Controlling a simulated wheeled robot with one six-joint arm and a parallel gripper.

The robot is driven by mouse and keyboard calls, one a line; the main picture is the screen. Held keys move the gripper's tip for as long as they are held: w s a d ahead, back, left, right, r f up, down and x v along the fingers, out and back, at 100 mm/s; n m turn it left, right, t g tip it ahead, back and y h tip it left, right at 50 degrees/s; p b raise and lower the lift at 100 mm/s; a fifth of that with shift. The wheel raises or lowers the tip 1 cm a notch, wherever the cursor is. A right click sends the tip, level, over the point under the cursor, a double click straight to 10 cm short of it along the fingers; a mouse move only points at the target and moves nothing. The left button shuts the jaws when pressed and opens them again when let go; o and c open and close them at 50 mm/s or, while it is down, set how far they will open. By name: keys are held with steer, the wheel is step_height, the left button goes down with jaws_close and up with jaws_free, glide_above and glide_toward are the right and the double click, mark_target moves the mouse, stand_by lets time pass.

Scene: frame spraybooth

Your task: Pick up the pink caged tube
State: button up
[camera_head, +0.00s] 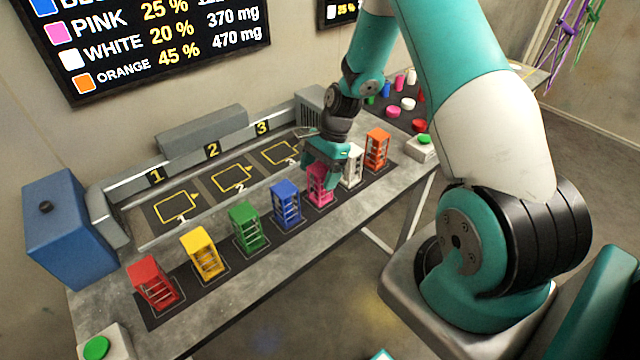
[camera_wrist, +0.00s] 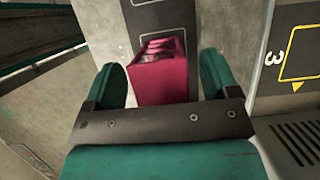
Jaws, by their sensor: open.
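The pink caged tube (camera_head: 319,192) stands upright in the row on the table, between the blue and the white caged tubes. In the wrist view the pink caged tube (camera_wrist: 161,78) lies between my two fingers, with a gap to each side. My gripper (camera_head: 325,168) is at the pink tube's top in the head view and hides part of it. In the wrist view my gripper (camera_wrist: 165,85) is open, one finger on each side of the tube.
The blue (camera_head: 286,203) and white (camera_head: 352,165) caged tubes stand close on either side. Orange (camera_head: 377,150), green (camera_head: 248,228), yellow (camera_head: 202,254) and red (camera_head: 153,283) ones share the row. Numbered outlined spots (camera_head: 232,179) behind are empty.

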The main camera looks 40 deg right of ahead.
steer(key=shift+a+f, duration=0.2)
steer(key=shift+f, duration=0.3)
steer(key=c, duration=1.4)
steer(key=shift+c, duration=0.2)
